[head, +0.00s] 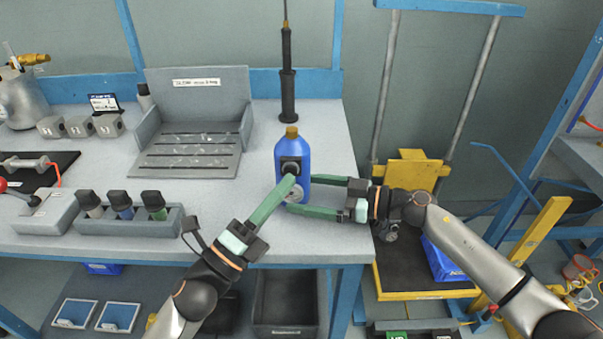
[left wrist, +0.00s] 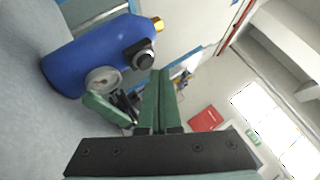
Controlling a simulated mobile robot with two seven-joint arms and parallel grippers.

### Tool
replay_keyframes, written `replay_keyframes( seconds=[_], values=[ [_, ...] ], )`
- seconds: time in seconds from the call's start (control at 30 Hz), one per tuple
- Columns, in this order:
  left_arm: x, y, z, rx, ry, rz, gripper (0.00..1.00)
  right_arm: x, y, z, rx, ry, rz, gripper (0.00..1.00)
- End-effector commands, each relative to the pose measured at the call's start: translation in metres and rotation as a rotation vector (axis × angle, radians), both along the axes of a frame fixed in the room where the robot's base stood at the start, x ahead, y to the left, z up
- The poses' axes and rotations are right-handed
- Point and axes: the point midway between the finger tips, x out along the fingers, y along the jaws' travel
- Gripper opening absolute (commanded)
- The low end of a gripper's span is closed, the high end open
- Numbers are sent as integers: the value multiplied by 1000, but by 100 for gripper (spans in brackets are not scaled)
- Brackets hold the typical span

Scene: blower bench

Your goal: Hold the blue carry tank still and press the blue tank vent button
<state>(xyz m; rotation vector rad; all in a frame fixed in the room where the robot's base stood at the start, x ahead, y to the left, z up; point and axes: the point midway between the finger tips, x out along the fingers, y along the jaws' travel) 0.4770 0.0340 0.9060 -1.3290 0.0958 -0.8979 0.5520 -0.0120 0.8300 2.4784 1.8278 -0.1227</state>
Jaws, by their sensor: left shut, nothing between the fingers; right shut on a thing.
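The blue carry tank (head: 291,150) stands upright near the bench's front edge, with a brass cap on top. It also shows in the left wrist view (left wrist: 85,58). On its front are a black round vent button (head: 291,167) and a round gauge (left wrist: 103,80) below it. My left gripper (head: 290,181) is shut and empty, its tips at the tank's front just by the button (left wrist: 145,60). I cannot tell whether they touch it. My right gripper (head: 300,194) is shut on the lower tank from the right, one finger showing near the gauge in the left wrist view.
A grey slotted tray (head: 190,155) and a rack with several dark-capped bottles (head: 130,225) lie left of the tank. A black rod-like tool (head: 288,85) stands behind it. A yellow and black trolley (head: 425,285) is right of the bench. The bench just left of the tank is clear.

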Motion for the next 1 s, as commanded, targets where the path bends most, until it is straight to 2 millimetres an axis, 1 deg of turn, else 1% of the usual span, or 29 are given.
replay_keyframes(
  seconds=[0.03, 0.43, 0.6, 0.8, 0.83, 1.0],
  values=[
    [-6, 0, -2, 1, 2, -1, 0, -2, 1, -5, -6, 8, 5, 68],
    [-46, 2, -1, 0, 1, -1, 0, -2, 1, -5, -5, 7, 5, 68],
    [-53, 2, -1, 1, 1, -1, 0, -2, 1, -4, -5, 6, 6, 68],
    [-53, 2, 0, 1, 1, -1, 0, -2, 1, -4, -4, 6, 5, 68],
    [-53, 2, 0, 1, 1, -1, 0, -2, 1, -4, -4, 6, 5, 100],
    [-53, 2, 0, 1, 1, -1, 0, -2, 1, -3, -4, 5, 4, 100]
  ],
)
